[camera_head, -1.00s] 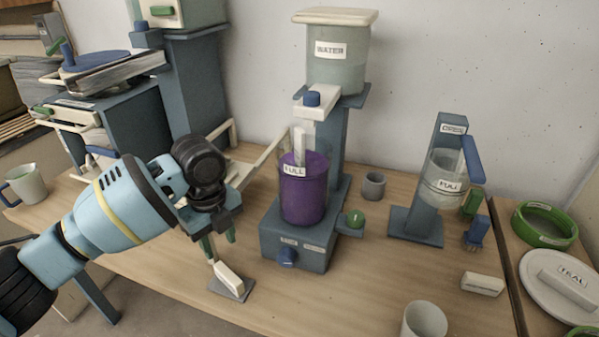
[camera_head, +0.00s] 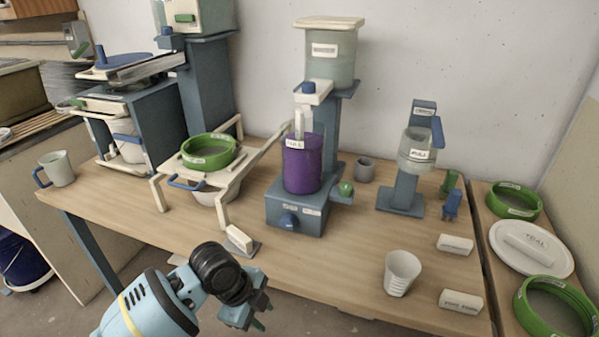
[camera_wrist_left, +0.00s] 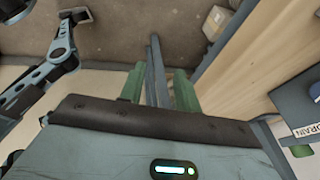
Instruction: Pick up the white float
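A small white block (camera_head: 239,238) on a thin grey plate (camera_head: 254,248) lies near the table's front edge; it may be the white float. My left gripper (camera_head: 263,312) is in front of the table, below and to the right of the small block in the picture. Its green fingers (camera_wrist_left: 157,90) stand apart with nothing held. My right gripper is not in view.
A stand with a green ring sieve (camera_head: 209,151) is behind the small block. The blue-grey dispenser base (camera_head: 295,207) is to its right. A white cup (camera_head: 402,272) and labelled white blocks (camera_head: 455,244) stand farther right. The table's front middle is clear.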

